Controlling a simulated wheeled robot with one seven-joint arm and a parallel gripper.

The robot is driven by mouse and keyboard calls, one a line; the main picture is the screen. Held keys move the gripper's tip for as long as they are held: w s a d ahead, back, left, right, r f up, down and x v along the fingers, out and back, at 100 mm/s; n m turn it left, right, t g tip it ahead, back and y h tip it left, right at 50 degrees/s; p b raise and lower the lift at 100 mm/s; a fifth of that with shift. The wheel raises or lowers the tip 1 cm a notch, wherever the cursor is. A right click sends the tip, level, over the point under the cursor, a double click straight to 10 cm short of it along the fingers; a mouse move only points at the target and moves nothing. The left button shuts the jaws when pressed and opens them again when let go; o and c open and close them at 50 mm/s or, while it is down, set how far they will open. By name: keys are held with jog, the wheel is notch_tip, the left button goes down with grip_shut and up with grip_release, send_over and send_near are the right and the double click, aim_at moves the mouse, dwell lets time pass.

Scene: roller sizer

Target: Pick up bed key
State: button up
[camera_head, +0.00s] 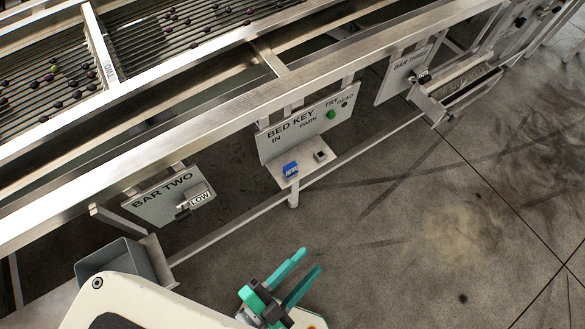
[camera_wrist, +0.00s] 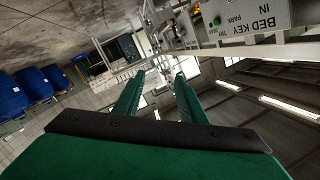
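The bed key (camera_head: 290,169) is a small blue block on the left part of a small shelf (camera_head: 284,181), below the word IN on the grey BED KEY panel (camera_head: 305,125). A dark socket (camera_head: 320,156) sits to its right, below PARK. My gripper (camera_head: 309,261) is in front of and below the shelf, apart from the key. Its two green fingers are spread with nothing between them, and they also show apart in the wrist view (camera_wrist: 160,76). The wrist view shows the panel (camera_wrist: 250,17) upside down at upper right; I cannot make out the key there.
A long metal rail (camera_head: 225,98) runs above the panels. The BAR TWO panel (camera_head: 170,195) with a LOW tag is at left, the BAR THREE panel (camera_head: 405,72) at right. A grey bin (camera_head: 125,262) stands near my arm. Open concrete floor (camera_head: 430,240) lies at right.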

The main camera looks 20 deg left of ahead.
jog(key=m+g+h, duration=0.3)
jog(key=m+h, duration=0.1)
jog(key=m, duration=0.3)
jog(key=m+g+y, duration=1.1)
jog(key=m+g, duration=0.1)
jog(key=m, duration=1.3)
send_over(289, 167)
jog(key=shift+w+d+f, duration=0.1)
jog(key=shift+d+f, duration=0.1)
jog(key=shift+f, duration=0.45)
jog(key=shift+w+d+f, duration=0.1)
jog(key=shift+d+f, duration=0.05)
jog(key=shift+f, duration=0.45)
jog(key=shift+s+a+f, duration=0.1)
jog(key=shift+a+f, duration=0.1)
jog(key=shift+f, duration=1.2)
jog(key=shift+s+a+f, duration=0.1)
jog(key=shift+a+f, duration=0.05)
jog(key=shift+f, duration=1.2)
